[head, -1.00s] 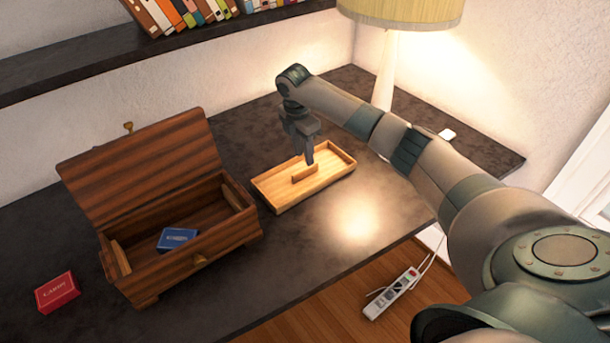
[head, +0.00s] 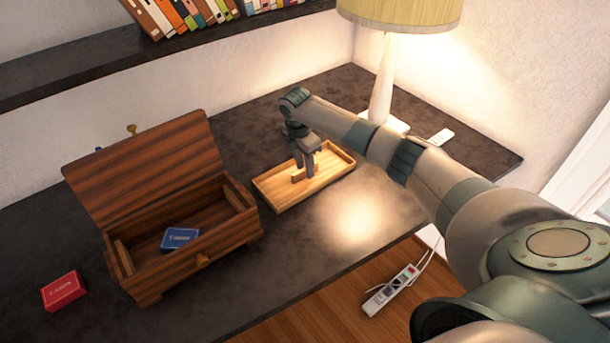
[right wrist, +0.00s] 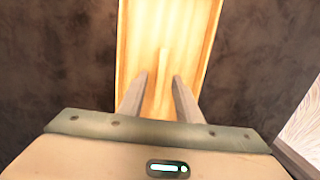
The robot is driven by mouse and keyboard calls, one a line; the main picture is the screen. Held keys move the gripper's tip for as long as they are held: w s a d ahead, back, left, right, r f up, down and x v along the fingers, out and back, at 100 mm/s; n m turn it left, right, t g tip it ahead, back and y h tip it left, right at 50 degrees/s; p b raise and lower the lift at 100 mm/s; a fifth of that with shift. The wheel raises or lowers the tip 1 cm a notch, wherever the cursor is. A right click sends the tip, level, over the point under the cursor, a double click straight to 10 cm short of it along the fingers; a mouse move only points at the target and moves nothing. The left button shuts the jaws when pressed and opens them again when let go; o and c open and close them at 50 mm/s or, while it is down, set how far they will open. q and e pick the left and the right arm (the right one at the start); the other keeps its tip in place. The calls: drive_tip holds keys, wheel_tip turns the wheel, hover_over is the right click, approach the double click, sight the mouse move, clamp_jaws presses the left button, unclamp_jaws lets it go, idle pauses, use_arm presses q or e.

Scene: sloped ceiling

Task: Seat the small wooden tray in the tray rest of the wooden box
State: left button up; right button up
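The small wooden tray (head: 275,190) lies flat on the dark tabletop, right of the wooden box. A low handle bar stands in its middle, seen in the right wrist view as a light strip (right wrist: 161,72). My right gripper (head: 303,176) is down over the tray, its fingers open with one on each side of the handle; the right wrist view shows gaps between fingers and handle (right wrist: 158,92). The wooden box (head: 225,241) stands with its lid (head: 150,165) raised. Light wooden strips show inside its two ends. My left gripper is out of view.
A blue card box (head: 180,238) lies inside the wooden box. A red card box (head: 63,291) lies left of it. A lamp (head: 385,85) stands at the back right. A shelf of books (head: 190,15) runs above. The tabletop between tray and front edge is clear.

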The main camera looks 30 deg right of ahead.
clamp_jaws()
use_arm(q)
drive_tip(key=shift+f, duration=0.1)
use_arm(e)
drive_tip(key=shift+r, duration=0.2)
drive_tip(key=shift+w+r+b, duration=0.1)
drive_tip(key=shift+r+b, duration=0.3)
drive_tip(key=shift+r, duration=0.2)
wheel_tip(320, 180, up, 2)
drive_tip(key=shift+r+b, duration=0.25)
drive_tip(key=shift+b, duration=0.3)
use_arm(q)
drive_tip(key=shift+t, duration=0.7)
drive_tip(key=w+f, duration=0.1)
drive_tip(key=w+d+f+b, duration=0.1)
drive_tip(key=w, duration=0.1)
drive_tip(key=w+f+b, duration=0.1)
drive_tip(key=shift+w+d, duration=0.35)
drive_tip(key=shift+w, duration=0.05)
use_arm(e)
drive_tip(key=s+d+r, duration=0.6)
drive_tip(key=s+r, duration=0.1)
drive_tip(key=s, duration=0.3)
drive_tip(key=shift+d, duration=0.15)
